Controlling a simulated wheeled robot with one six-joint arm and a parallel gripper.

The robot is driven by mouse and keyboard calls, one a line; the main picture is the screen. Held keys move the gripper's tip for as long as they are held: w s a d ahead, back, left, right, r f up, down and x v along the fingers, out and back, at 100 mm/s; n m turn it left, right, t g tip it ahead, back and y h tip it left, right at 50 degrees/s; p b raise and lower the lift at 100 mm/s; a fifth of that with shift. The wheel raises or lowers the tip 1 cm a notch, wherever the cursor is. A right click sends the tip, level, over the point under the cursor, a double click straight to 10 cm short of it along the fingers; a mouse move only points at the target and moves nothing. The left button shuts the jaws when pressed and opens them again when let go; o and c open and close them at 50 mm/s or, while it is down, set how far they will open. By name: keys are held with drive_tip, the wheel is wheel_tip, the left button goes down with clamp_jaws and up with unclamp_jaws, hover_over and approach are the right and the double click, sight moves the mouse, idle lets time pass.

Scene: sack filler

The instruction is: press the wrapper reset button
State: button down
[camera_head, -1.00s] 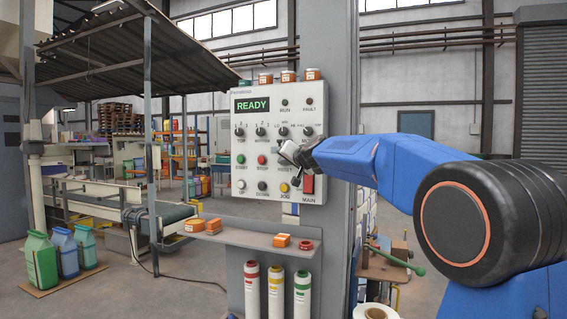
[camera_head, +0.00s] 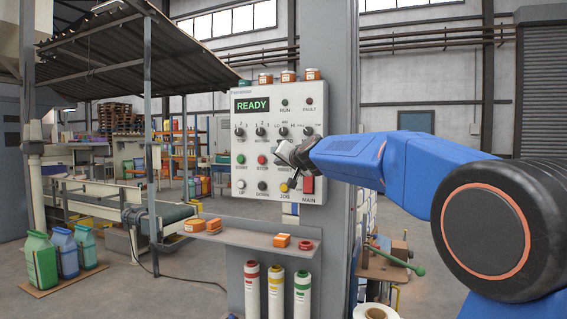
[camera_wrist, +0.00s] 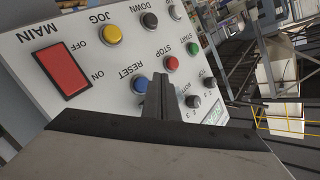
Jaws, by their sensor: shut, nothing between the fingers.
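The grey control panel (camera_head: 262,206) faces me in the head view, its display (camera_head: 252,105) reading READY. In the wrist view the blue RESET button (camera_wrist: 140,85) sits between the red STOP button (camera_wrist: 171,63) and the MAIN switch (camera_wrist: 62,68). My gripper (camera_wrist: 160,80) is shut and empty, its fingertips just right of the blue button in that picture. I cannot tell whether they touch the panel. In the head view my gripper (camera_head: 286,152) is in front of the RESET position and hides the blue button.
The yellow JOG button (camera_head: 284,187) and red MAIN switch (camera_head: 308,185) are close below my gripper in the head view. Selector knobs (camera_head: 283,132) are just above. A shelf (camera_head: 250,234) with orange boxes juts out under the panel.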

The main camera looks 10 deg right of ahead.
drive_tip(key=shift+s+a, duration=0.95)
drive_tip(key=shift+s, duration=0.3)
drive_tip(key=shift+f, duration=0.1)
drive_tip(key=s+d+f+n+g+h, duration=0.1)
drive_tip(key=s+d+f+n+g, duration=0.1)
drive_tip(key=s+f, duration=1.1)
drive_tip(key=s+d+f+n+g, duration=0.1)
drive_tip(key=s+f+g, duration=0.4)
drive_tip(key=s+f, duration=0.9)
drive_tip(key=s+d+f+n+g+h, duration=0.1)
drive_tip(key=s+d+f+g, duration=0.3)
drive_tip(key=s+f, duration=0.9)
drive_tip(key=s+n, duration=0.1)
drive_tip(key=s, duration=1.3)
drive_tip(key=shift+f+n+h, duration=0.3)
drive_tip(key=shift+d, duration=0.1)
